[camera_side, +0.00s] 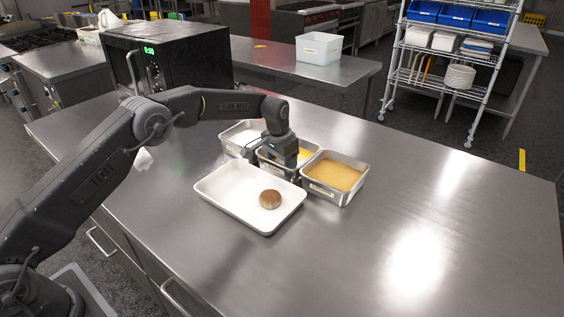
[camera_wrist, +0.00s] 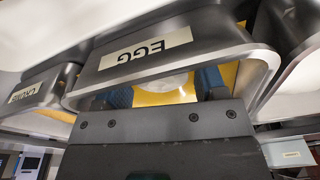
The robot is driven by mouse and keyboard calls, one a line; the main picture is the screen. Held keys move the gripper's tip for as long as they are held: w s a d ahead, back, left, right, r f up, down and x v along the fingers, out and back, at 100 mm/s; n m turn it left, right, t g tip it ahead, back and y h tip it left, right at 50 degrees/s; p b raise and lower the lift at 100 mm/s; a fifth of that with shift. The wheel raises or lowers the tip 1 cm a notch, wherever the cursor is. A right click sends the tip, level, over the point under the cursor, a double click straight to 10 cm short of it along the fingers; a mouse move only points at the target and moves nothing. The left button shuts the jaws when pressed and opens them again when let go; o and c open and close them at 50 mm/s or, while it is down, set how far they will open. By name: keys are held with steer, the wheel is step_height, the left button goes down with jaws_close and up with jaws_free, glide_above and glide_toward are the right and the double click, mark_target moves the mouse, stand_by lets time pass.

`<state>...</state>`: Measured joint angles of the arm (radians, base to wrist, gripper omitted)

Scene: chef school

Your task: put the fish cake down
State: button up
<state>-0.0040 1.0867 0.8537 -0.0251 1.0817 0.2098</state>
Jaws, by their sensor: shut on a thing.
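My gripper (camera_side: 283,165) reaches down into the middle metal tray (camera_side: 263,161), which holds yellow liquid. In the wrist view this tray (camera_wrist: 88,86) bears an EGG label. A pale, rounded fish cake (camera_wrist: 178,84) shows partly between my blue-tipped fingers (camera_wrist: 165,90), over the yellow. My gripper is shut on it. Its lower part and whether it touches the tray floor are hidden. In the side view my gripper hides it.
A white tray (camera_side: 222,188) in front holds a brown round piece (camera_side: 270,199). A metal tray of orange-brown crumbs (camera_side: 322,189) stands right of the egg tray, and one with white contents (camera_side: 228,134) left. The counter (camera_side: 430,210) is clear to the right. A black oven (camera_side: 185,55) stands behind.

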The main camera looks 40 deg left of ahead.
steer(key=shift+f, duration=0.15)
steer(key=o, duration=0.7)
steer(key=shift+o, duration=0.2)
